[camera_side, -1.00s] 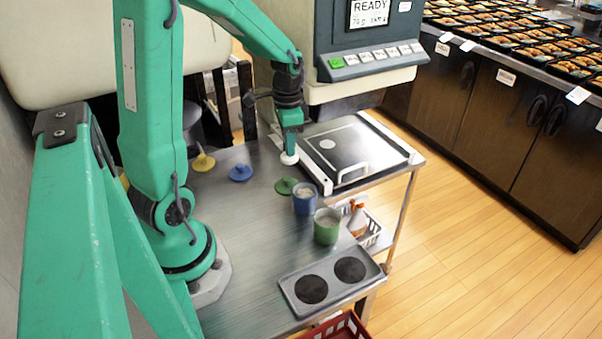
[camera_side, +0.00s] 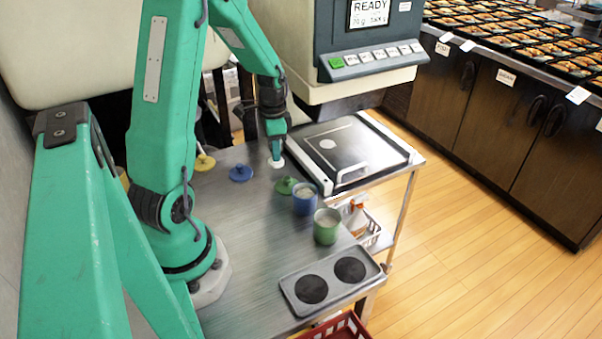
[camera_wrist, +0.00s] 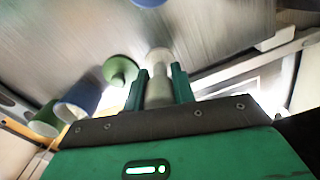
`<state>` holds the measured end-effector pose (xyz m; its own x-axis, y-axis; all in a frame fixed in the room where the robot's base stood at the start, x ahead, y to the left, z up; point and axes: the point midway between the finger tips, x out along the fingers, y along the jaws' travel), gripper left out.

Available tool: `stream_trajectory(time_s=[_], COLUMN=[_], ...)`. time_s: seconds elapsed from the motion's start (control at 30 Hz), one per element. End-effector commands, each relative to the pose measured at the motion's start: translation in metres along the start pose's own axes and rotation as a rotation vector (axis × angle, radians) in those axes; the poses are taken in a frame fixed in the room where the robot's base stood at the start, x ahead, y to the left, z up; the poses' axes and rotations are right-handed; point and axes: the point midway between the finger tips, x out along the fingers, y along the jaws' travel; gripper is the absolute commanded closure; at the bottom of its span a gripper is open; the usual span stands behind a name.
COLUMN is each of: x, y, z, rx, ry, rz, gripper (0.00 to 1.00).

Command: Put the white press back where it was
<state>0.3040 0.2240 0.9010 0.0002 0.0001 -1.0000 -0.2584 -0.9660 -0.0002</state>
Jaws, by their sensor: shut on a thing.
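The white press (camera_side: 277,163) is upright in my gripper (camera_side: 275,148), its round white foot at or just above the steel table. I cannot tell whether it touches. In the wrist view the pale press (camera_wrist: 158,92) stands between the two green fingers of my gripper (camera_wrist: 160,72), which is shut on it. The blue press (camera_side: 241,173) and the green press (camera_side: 286,187) stand on the table on either side of it. The yellow press (camera_side: 204,162) is further left.
A blue cup (camera_side: 305,202) and a green cup (camera_side: 326,229) stand nearer the camera. A grey tray with two dark round pads (camera_side: 331,281) lies at the front. The weighing machine's plate (camera_side: 350,150) is close on the right. Table left of the cups is clear.

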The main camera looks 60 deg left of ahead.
Motion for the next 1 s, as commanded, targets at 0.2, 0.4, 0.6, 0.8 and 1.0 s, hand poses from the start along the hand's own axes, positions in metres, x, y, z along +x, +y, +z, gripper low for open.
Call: stream_trajectory(time_s=[0.2, 0.4, 0.6, 0.8, 1.0], x=[0.020, 0.022, 0.023, 0.025, 0.024], y=[0.000, 0.000, 0.000, 0.000, 0.000], z=[0.000, 0.000, 0.000, 0.000, 0.000], rx=[0.000, 0.000, 0.000, 0.000, 0.000], ry=[0.000, 0.000, 0.000, 0.000, 0.000], rz=[0.001, 0.000, 0.000, 0.000, 0.000], gripper=[0.93, 0.93, 0.93, 0.53, 0.53])
